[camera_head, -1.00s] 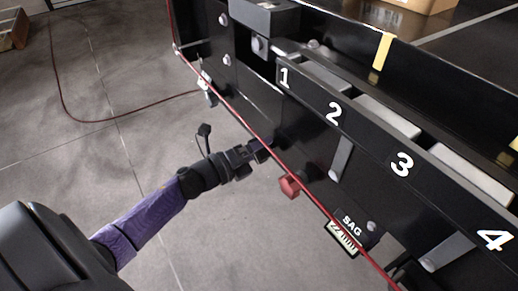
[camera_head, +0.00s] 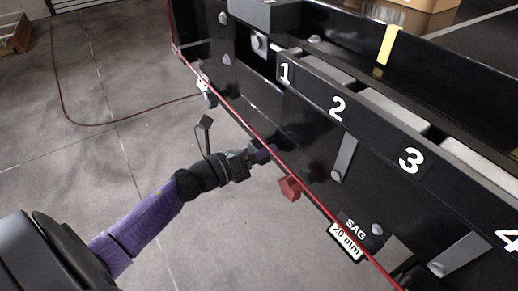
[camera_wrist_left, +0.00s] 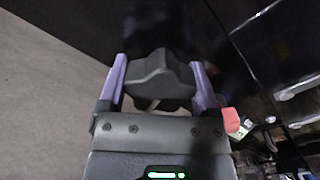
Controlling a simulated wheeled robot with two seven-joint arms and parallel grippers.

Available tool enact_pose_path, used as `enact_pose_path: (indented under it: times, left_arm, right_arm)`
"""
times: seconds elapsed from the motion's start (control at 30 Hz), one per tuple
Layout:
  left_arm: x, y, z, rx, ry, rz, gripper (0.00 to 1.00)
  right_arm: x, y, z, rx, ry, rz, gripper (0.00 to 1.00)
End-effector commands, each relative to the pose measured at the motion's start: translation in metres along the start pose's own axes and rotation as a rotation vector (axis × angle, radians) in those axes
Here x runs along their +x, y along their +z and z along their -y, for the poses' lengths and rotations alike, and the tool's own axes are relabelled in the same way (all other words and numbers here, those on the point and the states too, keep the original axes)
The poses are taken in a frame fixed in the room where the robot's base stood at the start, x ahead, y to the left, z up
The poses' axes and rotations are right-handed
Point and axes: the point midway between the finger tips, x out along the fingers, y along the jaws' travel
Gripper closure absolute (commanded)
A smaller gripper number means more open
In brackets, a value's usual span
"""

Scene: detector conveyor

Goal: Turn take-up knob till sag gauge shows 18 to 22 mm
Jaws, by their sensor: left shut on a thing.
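The take-up knob (camera_wrist_left: 163,72) is a dark, lobed knob in the left wrist view. My left gripper (camera_wrist_left: 159,88) has its two purple fingers on either side of the knob, shut on it. In the head view my left gripper (camera_head: 264,153) reaches the side of the black conveyor frame, and the knob is mostly hidden there. The sag gauge (camera_head: 345,241) is a small pale display below the word SAG, and it reads 20 mm. My right gripper is not in view.
A red hexagonal piece (camera_head: 290,188) sits on the frame right of the gripper. A red cord (camera_head: 235,122) runs along the conveyor side. Numbered plates line the conveyor's top edge (camera_head: 335,108). The grey floor (camera_head: 110,165) at left is mostly clear.

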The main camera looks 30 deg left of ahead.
Motion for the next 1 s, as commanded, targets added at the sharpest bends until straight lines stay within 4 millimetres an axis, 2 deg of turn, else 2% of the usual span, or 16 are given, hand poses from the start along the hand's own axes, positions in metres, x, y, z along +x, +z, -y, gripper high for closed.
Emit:
enact_pose_path:
  times: [0.33, 0.37, 0.43, 0.73, 0.87, 1.0]
  left_arm:
    - [0.0, -0.001, -0.001, 0.002, 0.002, -0.002, 0.78]
    - [0.0, -0.001, -0.001, 0.002, 0.002, -0.002, 0.17]
    - [0.0, -0.001, -0.001, 0.002, 0.002, -0.002, 0.02]
    - [-0.005, -0.001, 0.0, 0.0, 0.001, -0.001, 0.0]
    - [-0.027, -0.001, 0.0, 0.0, 0.004, -0.003, 0.0]
    - [-0.059, -0.001, 0.0, 0.0, 0.004, -0.003, 0.0]
  right_arm:
    - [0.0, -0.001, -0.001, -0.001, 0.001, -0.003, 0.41]
    - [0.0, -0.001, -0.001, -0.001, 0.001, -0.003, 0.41]
    - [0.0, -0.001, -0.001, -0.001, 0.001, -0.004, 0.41]
    - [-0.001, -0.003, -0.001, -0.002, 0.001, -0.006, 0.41]
    - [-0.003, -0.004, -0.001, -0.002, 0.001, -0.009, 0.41]
    - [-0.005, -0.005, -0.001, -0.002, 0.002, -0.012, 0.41]
